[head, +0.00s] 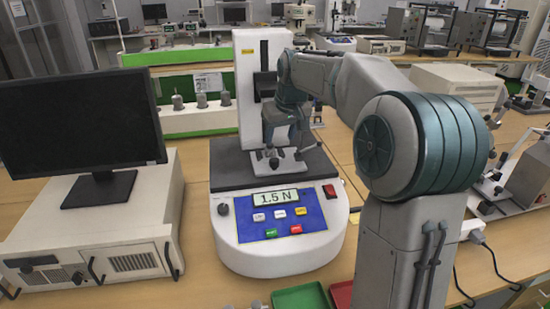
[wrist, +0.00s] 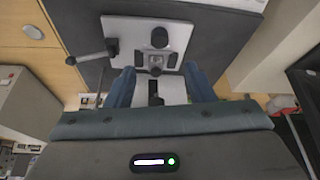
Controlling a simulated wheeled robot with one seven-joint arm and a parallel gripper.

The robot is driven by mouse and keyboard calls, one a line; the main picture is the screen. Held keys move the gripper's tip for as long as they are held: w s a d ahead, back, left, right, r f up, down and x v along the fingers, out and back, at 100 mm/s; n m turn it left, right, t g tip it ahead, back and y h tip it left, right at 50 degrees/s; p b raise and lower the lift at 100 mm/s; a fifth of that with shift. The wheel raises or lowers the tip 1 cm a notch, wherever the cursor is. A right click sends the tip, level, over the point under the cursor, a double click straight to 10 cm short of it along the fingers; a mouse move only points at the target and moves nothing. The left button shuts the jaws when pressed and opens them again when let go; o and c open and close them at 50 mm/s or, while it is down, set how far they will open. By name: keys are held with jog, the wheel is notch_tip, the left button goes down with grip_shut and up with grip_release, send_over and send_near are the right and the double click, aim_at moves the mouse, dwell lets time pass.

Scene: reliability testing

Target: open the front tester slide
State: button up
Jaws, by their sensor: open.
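The front tester (head: 282,215) is a white machine with a rounded base, a tall column and a blue button panel; its display reads 1.5 N. Its slide area is a pale plate with dark knobs (head: 288,166) on the dark bed, partly hidden by my arm. In the wrist view the pale plate (wrist: 178,36) carries a dark round knob, a small central clamp block (wrist: 155,62) and a side lever with a ball end (wrist: 88,53). My gripper (wrist: 162,75) is open, its two blue fingers apart on either side of the block's lower part. I cannot tell whether they touch it.
A monitor (head: 78,128) on a beige case (head: 40,235) stands close on the left. Green (head: 300,298) and red (head: 342,294) trays lie at the front. Another bench device (head: 520,180) stands at the right. Bare table shows between the case and the tester.

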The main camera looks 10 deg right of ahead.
aim_at(274, 160)
jog(key=x, duration=1)
jog(key=shift+f, duration=0.4)
